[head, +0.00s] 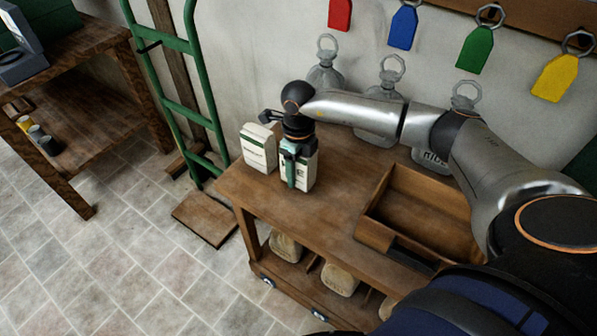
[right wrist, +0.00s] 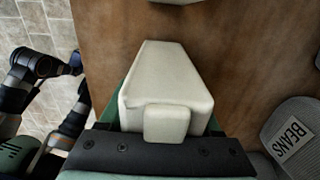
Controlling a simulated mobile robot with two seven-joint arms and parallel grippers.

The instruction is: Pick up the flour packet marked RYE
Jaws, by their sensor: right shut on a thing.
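My right gripper (head: 290,165) is shut on a white flour packet (head: 309,172) with a dark green band, upright at the table's left end. A finger covers much of its label; an E seems to show, but I cannot read the whole word. In the right wrist view the packet (right wrist: 165,85) is seen from above between the jaws, its folded top towards the palm. I cannot tell whether its base touches the table. A second white packet (head: 258,148) with a green band stands just left of it, its label too small to read.
The wooden table (head: 325,215) has an open wooden tray (head: 405,177) at right. Grey jars with ring handles (head: 326,72) stand along the wall; one marked BEANS (right wrist: 292,137) is near my right gripper.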

